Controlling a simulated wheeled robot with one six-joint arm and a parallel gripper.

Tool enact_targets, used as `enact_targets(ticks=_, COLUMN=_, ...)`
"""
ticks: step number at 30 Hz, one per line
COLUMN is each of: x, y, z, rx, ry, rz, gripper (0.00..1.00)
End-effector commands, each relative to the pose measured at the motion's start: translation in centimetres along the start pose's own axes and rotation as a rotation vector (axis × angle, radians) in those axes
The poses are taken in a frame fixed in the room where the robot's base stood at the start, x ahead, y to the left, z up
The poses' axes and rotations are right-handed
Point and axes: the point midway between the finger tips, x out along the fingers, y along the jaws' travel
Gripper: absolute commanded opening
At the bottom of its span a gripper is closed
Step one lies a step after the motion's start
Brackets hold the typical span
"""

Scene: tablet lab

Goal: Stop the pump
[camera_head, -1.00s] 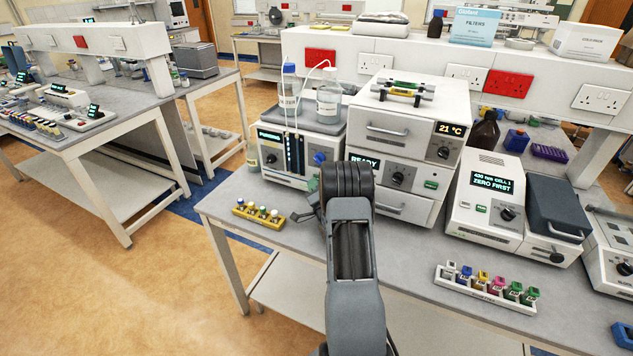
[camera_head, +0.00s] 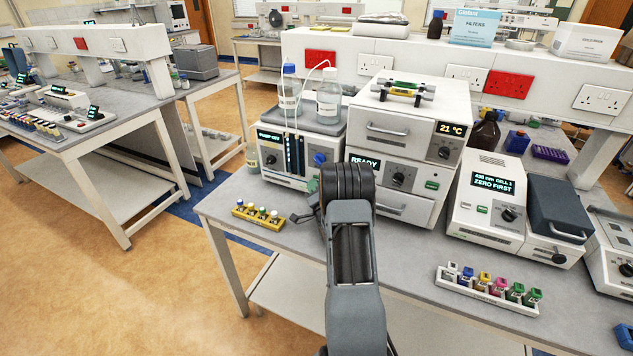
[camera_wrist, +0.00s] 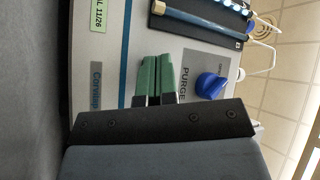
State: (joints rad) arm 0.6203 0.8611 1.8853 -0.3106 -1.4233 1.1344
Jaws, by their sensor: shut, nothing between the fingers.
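The pump (camera_head: 273,170) is a white box on the bench in the head view. It has a dark display (camera_head: 270,136), dark vertical tubes on its front and a blue knob (camera_head: 319,159) at the lower right. In the wrist view its pale panel (camera_wrist: 198,55) shows side-on, with the blue knob (camera_wrist: 211,85) next to the word PURGE. My gripper (camera_wrist: 157,58) is shut and empty, its green fingertips side by side in front of the panel, left of the knob. Contact with the panel cannot be told. My arm hides most of the gripper in the head view.
Two bottles (camera_head: 328,100) stand on the pump. A white oven-like unit (camera_head: 405,150) stands close on its right. A yellow vial rack (camera_head: 258,216) lies in front, and a white cuvette rack (camera_head: 488,290) at the front right. The bench between the racks is mostly clear.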

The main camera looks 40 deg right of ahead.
Motion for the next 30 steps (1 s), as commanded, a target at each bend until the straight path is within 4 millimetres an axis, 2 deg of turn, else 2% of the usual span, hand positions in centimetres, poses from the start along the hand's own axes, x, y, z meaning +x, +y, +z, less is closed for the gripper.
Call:
enact_targets(ticks=14, x=-0.6, y=-0.4, z=0.5, rx=0.0, ry=-0.001, rz=0.0, gripper=0.0)
enact_targets(ticks=30, x=-4.1, y=-2.9, z=3.1, rx=0.0, ry=-0.001, rz=0.0, gripper=0.0)
